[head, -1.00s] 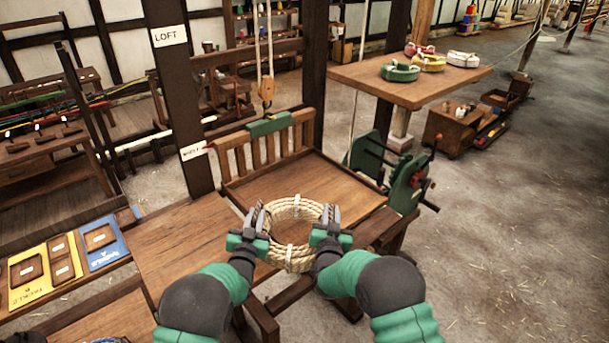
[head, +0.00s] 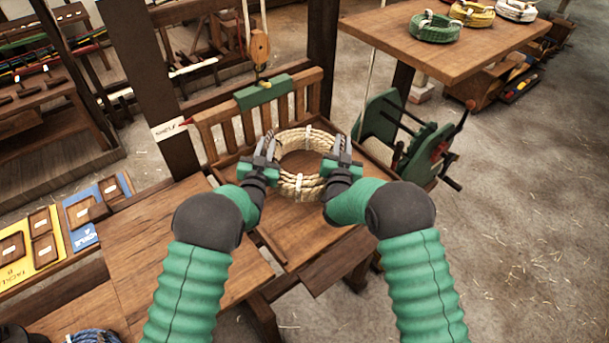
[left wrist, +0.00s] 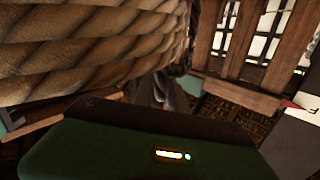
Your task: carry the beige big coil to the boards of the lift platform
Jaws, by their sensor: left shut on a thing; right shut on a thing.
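The beige big coil (head: 296,187) is a thick rope ring with pale ties, level between my two grippers. My left gripper (head: 264,155) is shut on its left side and my right gripper (head: 337,155) is shut on its right side. The coil appears over the wooden boards of the lift platform (head: 236,168), which has a slatted back rail; whether it touches the boards I cannot tell. In the left wrist view the coil (left wrist: 90,45) fills the upper left, close to the gripper body.
A green winch (head: 415,140) stands right of the platform. A hook block (head: 259,48) hangs above the green-topped rail. A post with a label (head: 170,130) stands at left. A table (head: 385,35) with green, yellow and white coils is at back right. A wooden bench (head: 150,240) adjoins at left.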

